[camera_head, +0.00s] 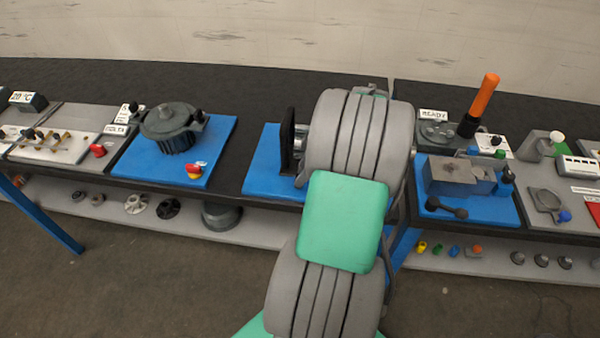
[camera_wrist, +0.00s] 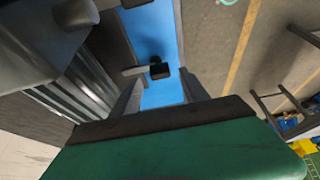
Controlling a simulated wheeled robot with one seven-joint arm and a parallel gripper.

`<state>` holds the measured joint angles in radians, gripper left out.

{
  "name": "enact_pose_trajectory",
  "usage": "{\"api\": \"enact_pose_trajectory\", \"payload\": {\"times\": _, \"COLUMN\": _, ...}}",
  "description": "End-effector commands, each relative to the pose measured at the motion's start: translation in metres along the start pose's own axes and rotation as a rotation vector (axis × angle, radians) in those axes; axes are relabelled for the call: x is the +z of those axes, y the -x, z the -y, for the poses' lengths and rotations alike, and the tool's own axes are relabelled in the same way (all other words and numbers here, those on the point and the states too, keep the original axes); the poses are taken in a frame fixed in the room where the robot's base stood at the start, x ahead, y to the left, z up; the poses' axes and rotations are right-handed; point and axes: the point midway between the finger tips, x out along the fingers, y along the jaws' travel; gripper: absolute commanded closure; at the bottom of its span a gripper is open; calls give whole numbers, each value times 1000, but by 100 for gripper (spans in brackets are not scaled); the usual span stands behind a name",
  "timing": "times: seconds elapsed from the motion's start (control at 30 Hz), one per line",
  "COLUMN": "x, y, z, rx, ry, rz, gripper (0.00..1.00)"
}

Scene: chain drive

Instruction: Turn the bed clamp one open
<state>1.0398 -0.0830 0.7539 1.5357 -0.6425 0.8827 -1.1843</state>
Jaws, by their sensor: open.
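In the wrist view a small grey bar with a dark block-shaped end (camera_wrist: 160,71), which may be bed clamp one, lies over a blue base plate (camera_wrist: 150,28). My gripper (camera_wrist: 159,82) is open, with one finger on each side of the view below it. The dark end appears between the fingertips in the picture; I cannot tell the depth gap or any contact. In the head view my arm hides my gripper and most of the middle station. Its blue plate (camera_head: 262,178) and a black upright plate (camera_head: 287,140) show left of the arm. No clamp is discernible there.
A large grey machine body (camera_wrist: 35,40) fills the left of the wrist view, close to the fingers. In the head view a round grey housing (camera_head: 170,122) stands on the left blue board. A grey block (camera_head: 455,177) and an orange-handled tool (camera_head: 484,95) are at right.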

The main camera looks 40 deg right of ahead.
Motion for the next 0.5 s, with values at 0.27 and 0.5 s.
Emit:
{"api": "enact_pose_trajectory", "payload": {"times": 0.27, "x": -1, "y": -29, "z": 0, "rx": 2, "ry": -1, "rz": 1, "gripper": 47}}
{"api": "enact_pose_trajectory", "payload": {"times": 0.5, "x": -1, "y": -29, "z": 0, "rx": 2, "ry": -1, "rz": 1, "gripper": 51}}
